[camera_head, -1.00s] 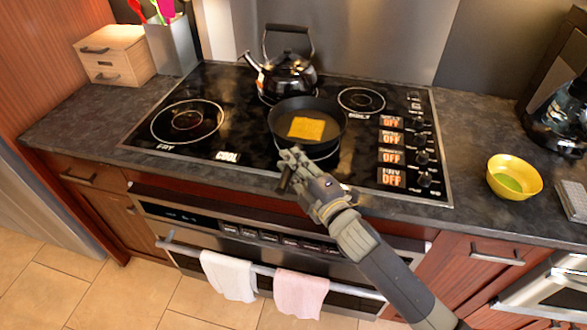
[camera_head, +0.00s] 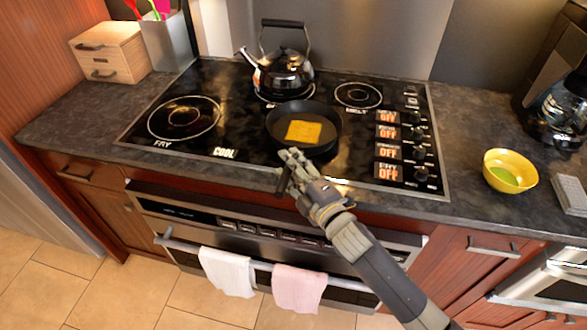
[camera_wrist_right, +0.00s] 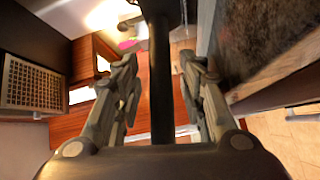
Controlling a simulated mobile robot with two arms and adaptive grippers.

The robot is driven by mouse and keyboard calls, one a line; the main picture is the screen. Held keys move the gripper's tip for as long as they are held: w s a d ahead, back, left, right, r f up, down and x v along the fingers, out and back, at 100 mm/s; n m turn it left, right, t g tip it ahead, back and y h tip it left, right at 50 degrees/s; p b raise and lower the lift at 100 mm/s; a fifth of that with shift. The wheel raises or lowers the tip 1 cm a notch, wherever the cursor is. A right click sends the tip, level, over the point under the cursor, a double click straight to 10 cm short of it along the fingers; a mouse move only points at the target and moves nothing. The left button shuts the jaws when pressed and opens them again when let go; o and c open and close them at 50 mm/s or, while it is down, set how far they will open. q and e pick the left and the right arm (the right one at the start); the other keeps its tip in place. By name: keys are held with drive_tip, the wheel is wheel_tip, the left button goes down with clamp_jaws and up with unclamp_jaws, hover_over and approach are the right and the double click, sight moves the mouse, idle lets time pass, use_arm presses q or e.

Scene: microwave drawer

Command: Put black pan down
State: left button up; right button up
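The black pan (camera_head: 272,133) is over the front middle burner of the cooktop in the head view, with a yellow square of food (camera_head: 304,131) inside. Its handle (camera_head: 281,181) points to the front edge. In the right wrist view, the black handle (camera_wrist_right: 161,75) runs between the two fingers of my right gripper (camera_wrist_right: 160,88), with a visible gap on each side. In the head view, my right gripper (camera_head: 291,165) is at the handle, in front of the pan. My left gripper is out of view.
A kettle (camera_head: 284,75) stands behind the pan. The front left burner (camera_head: 185,118) is empty. Knobs (camera_head: 420,153) line the cooktop's right side. A yellow bowl (camera_head: 510,171) and a coffee maker (camera_head: 562,110) are on the right counter. An oven (camera_head: 265,232) with towels is below.

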drive_tip(key=b+v, duration=0.2)
drive_tip(key=v, duration=1)
idle(0.3)
